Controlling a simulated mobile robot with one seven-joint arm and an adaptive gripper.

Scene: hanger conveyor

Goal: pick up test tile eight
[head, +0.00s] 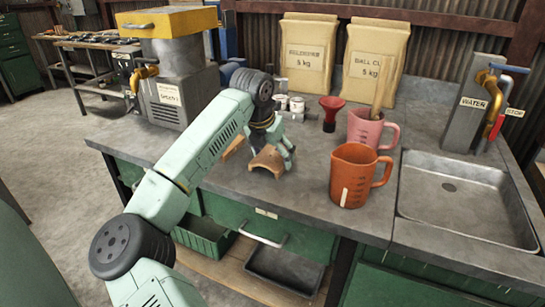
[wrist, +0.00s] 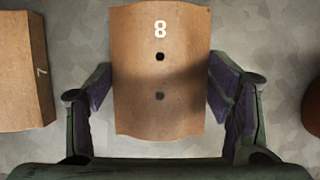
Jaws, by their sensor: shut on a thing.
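Test tile eight is a brown, curved clay tile (wrist: 160,110) with a white 8 and two dark holes; it fills the middle of the wrist view. In the head view the tile (head: 266,161) is at the front part of the grey worktop. My gripper (wrist: 160,92) has one finger on each side of the tile, shut on its left and right edges. In the head view my gripper (head: 277,152) points down at the tile from above. I cannot tell whether the tile touches the worktop.
Another brown tile marked 7 (wrist: 25,75) lies to the left in the wrist view. An orange jug (head: 352,178) and a pink jug (head: 368,128) stand to the right. A red funnel-shaped thing (head: 331,112) and small tins (head: 296,105) are behind. A sink (head: 465,202) is at far right.

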